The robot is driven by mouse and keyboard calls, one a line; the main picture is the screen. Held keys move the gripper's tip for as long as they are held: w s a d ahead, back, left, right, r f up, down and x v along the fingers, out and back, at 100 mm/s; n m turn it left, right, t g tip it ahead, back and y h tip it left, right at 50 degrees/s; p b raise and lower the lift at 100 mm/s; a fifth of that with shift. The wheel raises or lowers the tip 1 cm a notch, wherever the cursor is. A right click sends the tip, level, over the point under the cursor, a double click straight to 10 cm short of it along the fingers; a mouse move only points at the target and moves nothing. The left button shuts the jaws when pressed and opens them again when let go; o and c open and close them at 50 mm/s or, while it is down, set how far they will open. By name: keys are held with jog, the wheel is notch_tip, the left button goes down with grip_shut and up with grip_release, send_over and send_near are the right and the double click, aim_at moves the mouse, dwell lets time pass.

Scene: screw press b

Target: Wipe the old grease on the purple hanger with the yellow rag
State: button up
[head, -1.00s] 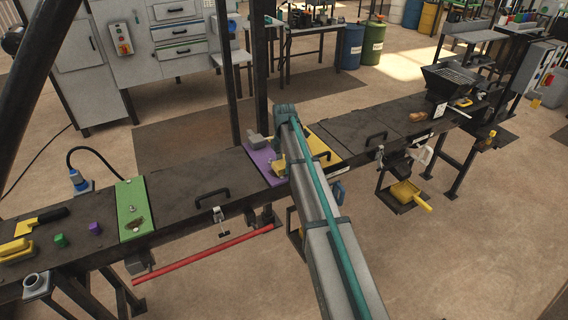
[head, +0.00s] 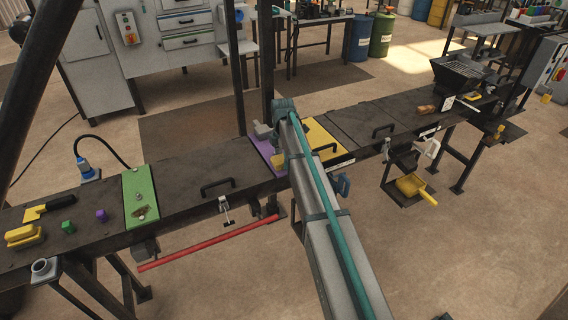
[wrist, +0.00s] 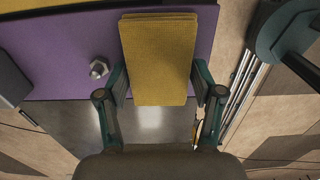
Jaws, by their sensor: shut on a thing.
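In the wrist view, my gripper (wrist: 160,88) is shut on the yellow rag (wrist: 158,55), a flat folded pad between the two fingers. The rag lies over the purple hanger (wrist: 62,60), a flat purple plate with a metal nut or bolt (wrist: 98,68) left of the rag. Whether the rag touches the plate I cannot tell. No grease shows on the visible purple; the part behind the rag is hidden. In the head view, the purple hanger (head: 262,144) is partly hidden by my arm, and my fingers are not clear.
A yellow plate (head: 325,145) lies right of the purple one, and a green plate (head: 140,196) farther left. Black handles stand up from the dark bench panels. A grey block (wrist: 10,80) sits at the left edge of the wrist view. A red bar (head: 208,243) juts below the bench front.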

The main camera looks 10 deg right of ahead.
jog(key=shift+s+a+f, duration=0.15)
jog(key=shift+s+a, duration=0.1)
jog(key=shift+a, duration=0.5)
jog(key=shift+r+p, duration=0.45)
jog(key=shift+r, duration=0.35)
jog(key=shift+w, duration=0.1)
jog(key=shift+w+d+b, duration=0.1)
jog(key=shift+w+d, duration=0.1)
jog(key=shift+d, duration=0.55)
jog(key=shift+w+d+b, duration=0.1)
jog(key=shift+w+d, duration=0.1)
jog(key=shift+d, duration=0.55)
jog(key=shift+w+d+b, duration=0.1)
jog(key=shift+w+d, duration=0.1)
jog(key=shift+d, duration=0.55)
